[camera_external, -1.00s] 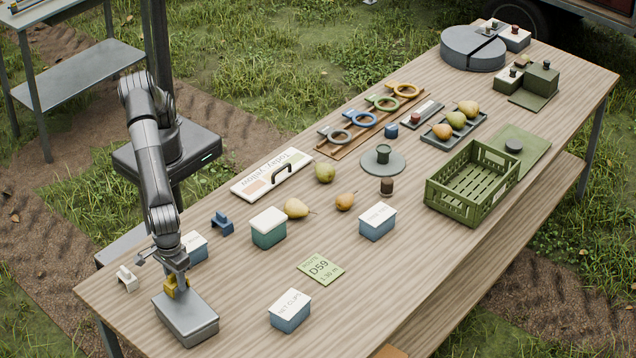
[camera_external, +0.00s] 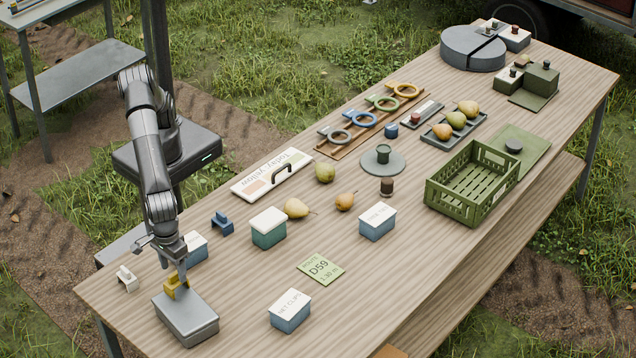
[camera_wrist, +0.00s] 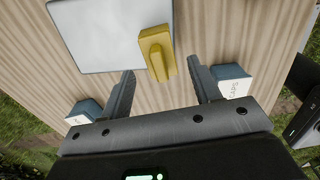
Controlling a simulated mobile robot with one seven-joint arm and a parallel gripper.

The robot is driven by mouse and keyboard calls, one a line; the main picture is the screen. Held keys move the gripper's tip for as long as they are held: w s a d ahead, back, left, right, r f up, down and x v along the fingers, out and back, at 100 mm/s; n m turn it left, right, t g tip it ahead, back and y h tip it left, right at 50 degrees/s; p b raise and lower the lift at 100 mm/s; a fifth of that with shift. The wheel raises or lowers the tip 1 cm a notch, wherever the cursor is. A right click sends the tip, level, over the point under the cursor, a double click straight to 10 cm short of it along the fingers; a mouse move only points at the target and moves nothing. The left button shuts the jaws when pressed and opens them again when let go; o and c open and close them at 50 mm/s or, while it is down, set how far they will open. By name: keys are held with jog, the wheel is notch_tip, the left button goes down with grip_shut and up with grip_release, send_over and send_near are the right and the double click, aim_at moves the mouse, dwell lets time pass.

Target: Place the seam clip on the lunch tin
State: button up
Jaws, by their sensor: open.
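The grey lunch tin (camera_external: 185,324) sits at the near left end of the table. The yellow seam clip (camera_external: 176,288) rests on its lid, near the back edge. In the wrist view the clip (camera_wrist: 154,45) lies at one edge of the tin's pale lid (camera_wrist: 105,35). My gripper (camera_external: 174,269) is just above the clip. In the wrist view its two fingers (camera_wrist: 161,68) are spread apart with a gap around the clip's near end, and neither visibly touches it.
A white clip (camera_external: 127,279) and a blue clip (camera_external: 222,223) lie on the table. A blue lidded box (camera_external: 194,250) stands close behind my gripper. A net clips box (camera_external: 290,312) stands right of the tin, with bare table between them.

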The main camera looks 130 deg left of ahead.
aim_at(174, 273)
notch_tip(174, 273, up, 7)
jog(key=shift+r, duration=0.2)
jog(key=s+a+r+m+t, duration=0.1)
jog(key=s+a+r+m, duration=0.1)
jog(key=a+r, duration=0.45)
jog(key=s+a+r+m+h, duration=0.1)
jog(key=s+a+r+m, duration=0.2)
jog(key=a, duration=0.6)
jog(key=s+a+r+m+t, duration=0.1)
jog(key=s+a+r+m, duration=0.1)
jog(key=a+r, duration=0.45)
jog(key=s+a+m+t, duration=0.2)
jog(key=s+a+m, duration=0.4)
jog(key=s+a, duration=0.65)
jog(key=s+a+f+m, duration=0.2)
jog(key=s+a, duration=0.1)
jog(key=s, duration=0.2)
jog(key=s+a+f+m+t+y, duration=0.1)
jog(key=s+a+f+m, duration=0.2)
jog(key=s, duration=0.3)
jog(key=shift+s+a+t, duration=0.2)
jog(key=shift+s+t, duration=0.05)
jog(key=shift+t, duration=0.05)
